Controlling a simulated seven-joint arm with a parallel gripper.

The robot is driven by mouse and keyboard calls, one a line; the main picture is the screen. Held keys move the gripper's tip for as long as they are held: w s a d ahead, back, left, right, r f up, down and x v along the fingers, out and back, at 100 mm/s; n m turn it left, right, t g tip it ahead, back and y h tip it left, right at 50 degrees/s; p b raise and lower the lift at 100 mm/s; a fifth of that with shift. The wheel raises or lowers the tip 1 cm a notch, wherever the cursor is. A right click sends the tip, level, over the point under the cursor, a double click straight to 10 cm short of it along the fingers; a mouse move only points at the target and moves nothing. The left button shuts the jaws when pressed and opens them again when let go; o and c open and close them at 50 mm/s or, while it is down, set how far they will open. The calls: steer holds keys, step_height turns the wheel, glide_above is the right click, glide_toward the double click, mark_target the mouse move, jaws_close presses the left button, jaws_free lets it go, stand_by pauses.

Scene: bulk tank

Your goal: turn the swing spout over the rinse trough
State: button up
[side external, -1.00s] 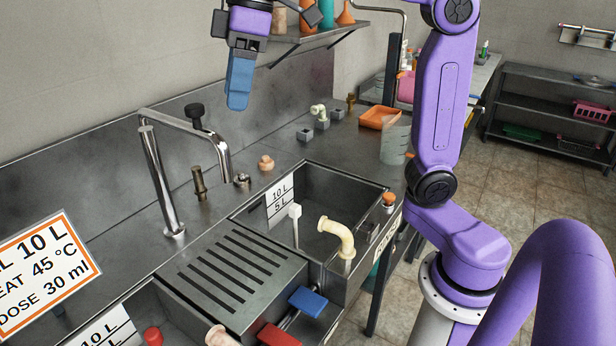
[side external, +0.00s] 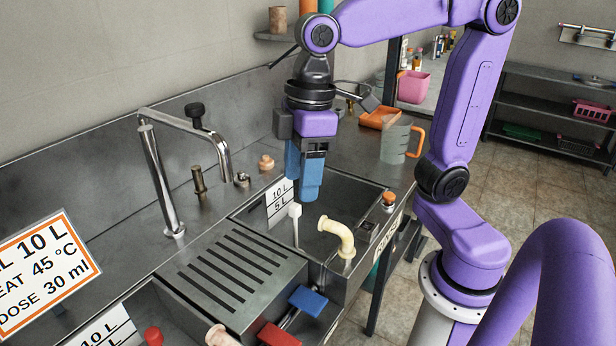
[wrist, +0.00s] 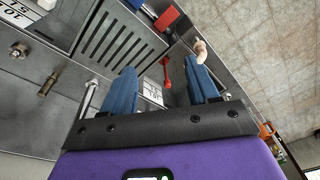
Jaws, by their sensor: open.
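A chrome piece, probably the spout, shows in the wrist view (wrist: 88,98). A far basin (side external: 345,184) and a near basin (side external: 150,325) flank a slotted drainboard (side external: 232,270); I cannot tell which is the rinse trough. My gripper (side external: 302,194) points down, open and empty, to the right of the spout and apparently above the far basin. Its blue fingers are spread in the wrist view (wrist: 160,68).
A brass fitting (side external: 198,182) stands beside the spout. A cream elbow pipe (side external: 338,235) and white stick (side external: 295,222) are at the far basin. Blue (side external: 307,300) and red (side external: 278,335) handles stick out in front. A clear jug (side external: 396,140) stands behind right.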

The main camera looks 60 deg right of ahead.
steer(key=shift+s+d+f, duration=0.2)
steer(key=shift+s+f, duration=0.3)
